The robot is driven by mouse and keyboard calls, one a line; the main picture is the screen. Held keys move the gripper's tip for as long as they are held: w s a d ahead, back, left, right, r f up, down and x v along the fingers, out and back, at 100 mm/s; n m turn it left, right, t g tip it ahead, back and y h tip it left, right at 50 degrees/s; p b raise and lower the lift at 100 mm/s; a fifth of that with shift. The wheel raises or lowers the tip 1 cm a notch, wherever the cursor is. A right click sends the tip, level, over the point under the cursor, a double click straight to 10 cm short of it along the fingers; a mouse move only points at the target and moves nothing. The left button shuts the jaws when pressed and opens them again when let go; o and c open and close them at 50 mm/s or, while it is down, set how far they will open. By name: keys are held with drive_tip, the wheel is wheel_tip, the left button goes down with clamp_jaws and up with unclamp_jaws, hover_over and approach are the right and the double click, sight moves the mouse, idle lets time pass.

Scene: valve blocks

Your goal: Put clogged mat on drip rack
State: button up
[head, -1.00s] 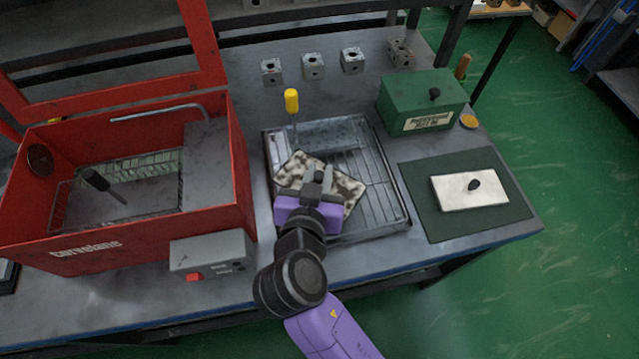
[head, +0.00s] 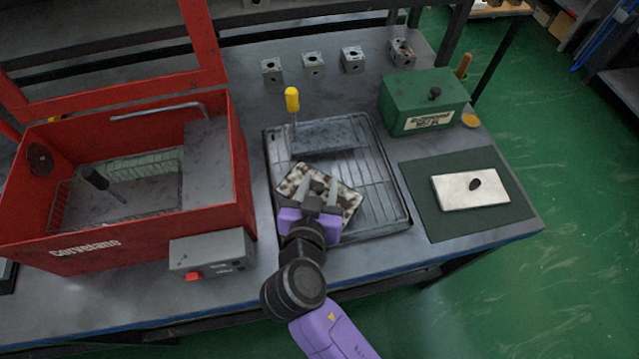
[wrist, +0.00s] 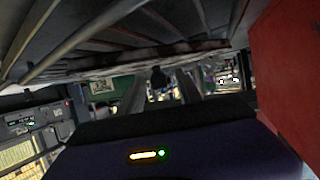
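The clogged mat (head: 346,198), blotchy brown and white, lies turned at an angle on the front left part of the drip rack (head: 375,182), a metal tray with a wire grid. My gripper (head: 320,184) is over the mat from the front, its two fingers apart. A small dark knob shows between the fingers in the wrist view (wrist: 158,78), with a gap on each side. In the wrist view, the mat's edge and the rack's bars run across the top. My gripper hides the middle and front of the mat.
A red open washer (head: 245,170) stands left of the rack. A yellow-handled tool (head: 292,101) rises at the rack's back left. A green box (head: 423,103) and a white plate (head: 470,190) on a dark green mat (head: 425,215) are at right. Several metal blocks (head: 313,65) line the back.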

drive_tip(key=shift+r, duration=0.2)
drive_tip(key=v, duration=1.2)
drive_tip(key=shift+b, duration=0.4)
drive_tip(key=shift+f, duration=0.15)
drive_tip(key=s+d+f, duration=0.1)
drive_tip(key=d+f, duration=0.1)
drive_tip(key=s+d+f+n+g+y, duration=0.1)
drive_tip(key=d+f, duration=0.1)
drive_tip(key=s+d+f+n+y, duration=0.1)
drive_tip(key=d+f, duration=0.1)
drive_tip(key=f, duration=0.1)
drive_tip(key=shift+s, duration=0.25)
drive_tip(key=s+d+f+n+y, duration=0.1)
drive_tip(key=s+d+f, duration=0.1)
drive_tip(key=s+d, duration=0.35)
drive_tip(key=s+d+r+m+t+h, duration=0.1)
drive_tip(key=s+d+r+t, duration=0.1)
drive_tip(key=s+d+r, duration=0.9)
drive_tip(key=shift+s+d+r+m+t+h, duration=0.3)
drive_tip(key=shift+d+r+m, duration=0.1)
drive_tip(key=shift+d, duration=0.1)
